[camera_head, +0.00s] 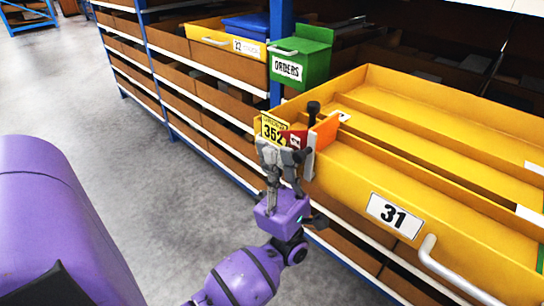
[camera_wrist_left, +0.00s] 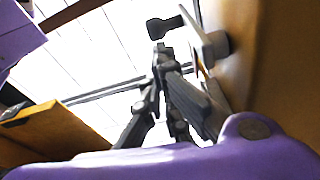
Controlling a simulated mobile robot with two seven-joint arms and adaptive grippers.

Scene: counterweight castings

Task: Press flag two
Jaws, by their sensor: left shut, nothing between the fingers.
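My left gripper (camera_head: 284,150) is shut and empty, at the near-left corner of the yellow drawer marked 31 (camera_head: 345,160). At that corner, just behind the fingers, are a yellow card reading 352 (camera_head: 273,130), a small red piece (camera_head: 298,137) and an orange piece (camera_head: 326,131). I cannot tell which is flag two. A white plate (camera_head: 310,158) stands right beside the fingers; contact is unclear. A black knob (camera_head: 313,107) rises above. In the left wrist view the shut fingers (camera_wrist_left: 160,50) point up beside the white plate (camera_wrist_left: 210,45), below the black knob (camera_wrist_left: 165,27).
A green ORDERS box (camera_head: 313,55) hangs on the blue rack post behind. Another yellow drawer (camera_head: 205,34) holding a blue bin (camera_head: 248,26) is further back. A drawer handle (camera_head: 445,275) sticks out at lower right. The grey floor at left is clear.

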